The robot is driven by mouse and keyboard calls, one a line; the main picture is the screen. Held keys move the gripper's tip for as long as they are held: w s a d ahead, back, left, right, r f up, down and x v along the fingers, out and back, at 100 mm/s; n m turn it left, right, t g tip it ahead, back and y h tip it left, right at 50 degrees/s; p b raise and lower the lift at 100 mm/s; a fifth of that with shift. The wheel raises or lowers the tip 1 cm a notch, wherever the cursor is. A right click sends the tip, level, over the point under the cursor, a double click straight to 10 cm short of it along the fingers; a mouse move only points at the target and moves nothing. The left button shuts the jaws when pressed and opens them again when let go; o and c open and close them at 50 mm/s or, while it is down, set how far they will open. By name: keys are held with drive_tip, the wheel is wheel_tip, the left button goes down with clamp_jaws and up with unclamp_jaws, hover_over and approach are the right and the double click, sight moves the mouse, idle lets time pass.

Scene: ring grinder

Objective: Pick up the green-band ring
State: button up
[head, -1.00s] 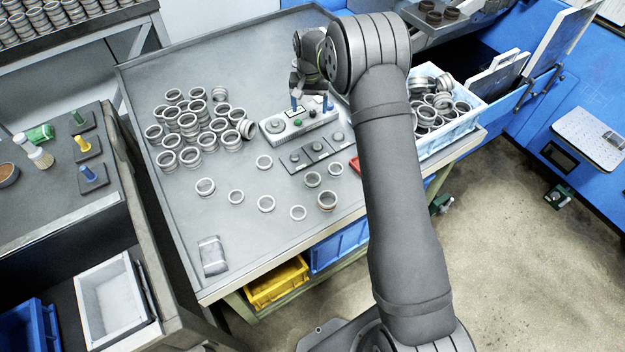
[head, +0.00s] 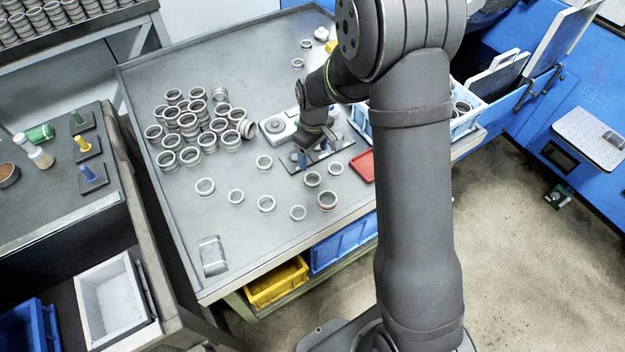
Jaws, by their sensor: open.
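Several loose grey rings lie in front of my gripper on the grey table (head: 225,262), including a ring (head: 264,162), a ring (head: 312,179) and a ring with a brownish inside (head: 327,200). I cannot make out a green band on any of them at this size. My gripper (head: 312,157) is open, with its blue fingertips low over the dark plate with round fixtures (head: 340,147). Its wrist partly hides that plate and the pale control block (head: 273,127). I see no ring between the fingers.
A cluster of stacked rings (head: 190,122) stands left of the block. A red tray (head: 362,166) lies to the right, near a blue crate (head: 467,122) of rings. The table's front left is mostly free.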

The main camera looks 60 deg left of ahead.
hover_over(313, 182)
wheel_tip(313, 182, down, 6)
drive_tip(key=shift+w+a+r, duration=0.1)
drive_tip(key=shift+w+r, duration=0.05)
drive_tip(key=shift+s+f, duration=0.15)
drive_tip(key=shift+f, duration=1.15)
drive_tip(key=shift+s+f, duration=0.1)
drive_tip(key=shift+f, duration=1.2)
drive_tip(key=c, duration=1.1)
drive_tip(key=shift+c, duration=0.2)
